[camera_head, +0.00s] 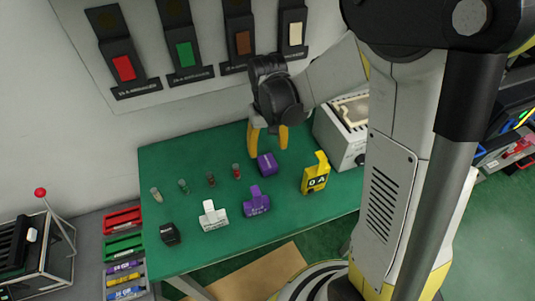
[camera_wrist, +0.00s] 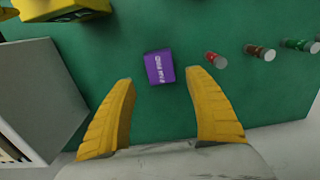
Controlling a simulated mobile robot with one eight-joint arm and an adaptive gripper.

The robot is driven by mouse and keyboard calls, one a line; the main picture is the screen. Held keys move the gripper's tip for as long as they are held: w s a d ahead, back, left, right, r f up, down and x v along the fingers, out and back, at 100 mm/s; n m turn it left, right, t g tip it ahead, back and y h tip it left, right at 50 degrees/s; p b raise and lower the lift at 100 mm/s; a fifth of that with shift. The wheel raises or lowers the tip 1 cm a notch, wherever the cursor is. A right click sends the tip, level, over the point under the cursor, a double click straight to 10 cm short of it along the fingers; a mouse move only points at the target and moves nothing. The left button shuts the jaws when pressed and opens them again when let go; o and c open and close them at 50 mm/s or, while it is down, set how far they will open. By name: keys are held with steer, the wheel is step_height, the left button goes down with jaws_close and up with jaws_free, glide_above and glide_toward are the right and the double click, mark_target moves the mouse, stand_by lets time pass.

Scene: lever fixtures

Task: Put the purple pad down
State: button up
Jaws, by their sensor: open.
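A purple lever fixture (camera_head: 256,204) stands on the green table with its narrow purple pad pointing up. A separate small purple block (camera_head: 267,164) lies behind it, towards the wall. In the wrist view the purple block (camera_wrist: 159,67) shows white lettering and lies just beyond my fingertips. My gripper (camera_head: 268,142) points down above the table near the block, with its yellow fingers apart and nothing between them. The purple fixture does not show in the wrist view.
A yellow lever fixture (camera_head: 316,176) stands to the right, a white one (camera_head: 213,216) and a black one (camera_head: 170,233) to the left. Several small cylinders, including a red one (camera_head: 236,171), stand behind. A grey box (camera_head: 338,137) sits at the right by the wall.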

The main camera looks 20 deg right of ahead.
mark_target(268, 162)
steer(key=s+r+t, duration=0.7)
steer(key=s+r, duration=0.5)
steer(key=r, duration=0.4)
steer(key=shift+s+r+p, duration=0.2)
steer(key=shift+s+p, duration=0.15)
steer(key=shift+p, duration=0.05)
